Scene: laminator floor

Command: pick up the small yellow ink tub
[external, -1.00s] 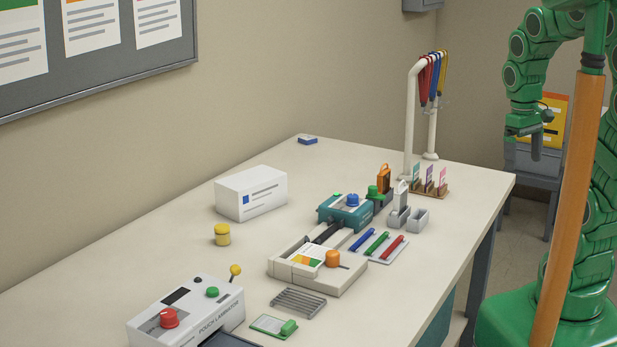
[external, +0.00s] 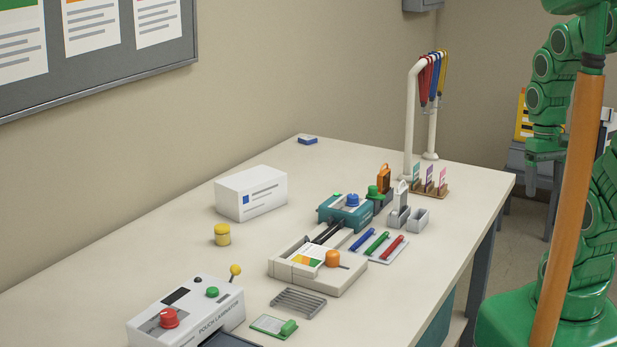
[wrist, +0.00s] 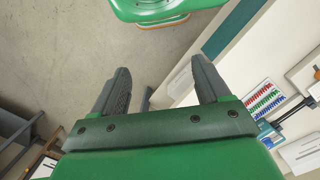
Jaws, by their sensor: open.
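The small yellow ink tub (external: 222,234) stands upright on the table, left of the middle, between the white box and the laminator in the external view. My gripper (external: 546,168) hangs beyond the table's right edge, far to the right of the tub. In the wrist view my gripper (wrist: 160,88) has its two dark fingers wide apart with nothing between them. The tub does not show in the wrist view.
The table (external: 130,255) has bare room around the tub. A white box (external: 250,195), a pouch laminator (external: 190,312) with a yellow-knobbed lever (external: 235,270), a cream slotted device (external: 320,270) and a white lanyard stand (external: 411,120) stand on it. An orange post (external: 570,210) rises at right.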

